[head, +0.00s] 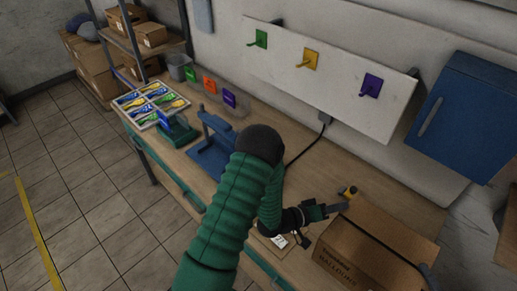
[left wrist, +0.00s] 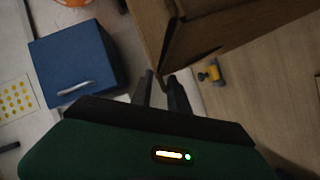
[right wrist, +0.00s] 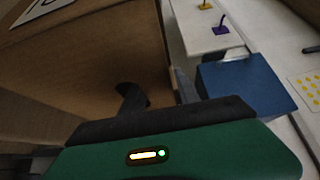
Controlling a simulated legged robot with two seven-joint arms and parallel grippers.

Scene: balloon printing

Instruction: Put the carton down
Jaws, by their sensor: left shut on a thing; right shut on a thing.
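The brown carton (head: 362,254) is at the right front of the workbench in the head view, with dark lettering on its front side. My left gripper (head: 335,208) is shut on its back left edge; the carton's wall also shows above the fingers in the left wrist view (left wrist: 225,28). In the right wrist view, the right fingers (right wrist: 158,92) are shut on the carton's edge (right wrist: 90,60). Whether the carton's underside touches the bench is hidden.
A small yellow and dark object (head: 348,191) stands on the workbench (head: 330,163) just behind the carton. A white card (head: 279,241) lies left of it. A blue wall cabinet (head: 468,115) hangs behind. A blue stand (head: 212,145) and a sorting tray (head: 150,103) are farther left.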

